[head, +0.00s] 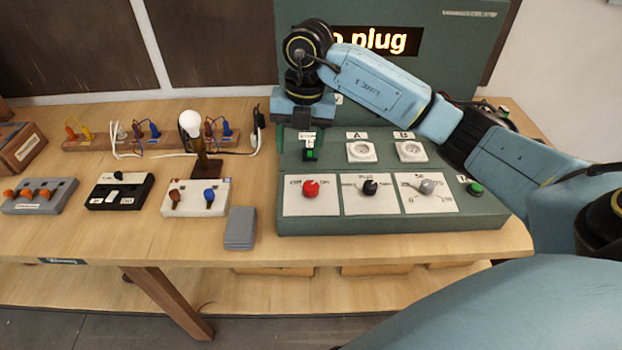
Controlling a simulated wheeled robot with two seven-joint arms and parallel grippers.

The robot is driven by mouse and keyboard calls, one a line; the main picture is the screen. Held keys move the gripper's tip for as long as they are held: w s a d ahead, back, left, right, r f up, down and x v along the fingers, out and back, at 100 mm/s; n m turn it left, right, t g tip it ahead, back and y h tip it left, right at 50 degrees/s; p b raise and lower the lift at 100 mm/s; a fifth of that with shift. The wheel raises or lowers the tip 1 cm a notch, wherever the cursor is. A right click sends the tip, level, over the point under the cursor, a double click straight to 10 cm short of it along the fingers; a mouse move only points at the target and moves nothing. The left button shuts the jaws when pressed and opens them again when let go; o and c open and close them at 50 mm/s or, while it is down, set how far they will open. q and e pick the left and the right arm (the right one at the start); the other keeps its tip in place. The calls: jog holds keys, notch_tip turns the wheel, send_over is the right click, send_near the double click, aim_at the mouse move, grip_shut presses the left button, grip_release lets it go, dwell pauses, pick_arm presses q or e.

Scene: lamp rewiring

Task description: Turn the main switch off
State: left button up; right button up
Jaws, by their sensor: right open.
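A grey-green control console (390,222) stands on the wooden table. A small green switch (309,153) sits at the left of its upper row, under a small white label. It looks like the main switch, but the label is too small to read surely and its on or off position cannot be told. My right gripper (304,120) reaches across from the right and points down just above and behind this switch, open and empty. It appears apart from the switch. My left gripper is out of view.
The console also carries a red knob (310,188), a black knob (370,187), a grey knob (427,186), a green button (475,188) and sockets A (361,151) and B (410,151). A bulb (190,123) on a stand and several small boxes are to the left.

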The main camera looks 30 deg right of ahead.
aim_at(311, 184)
jog(key=shift+m+h, duration=0.4)
jog(key=shift+h, duration=0.3)
jog(key=d+f, duration=0.1)
jog(key=f, duration=0.7)
jog(key=d+f, duration=0.1)
jog(key=f, duration=0.3)
jog(key=shift+d+f+p, duration=0.25)
jog(key=shift+d+p, duration=0.1)
jog(key=shift+p, duration=0.05)
jog(key=shift+c, duration=0.2)
jog(key=c, duration=0.9)
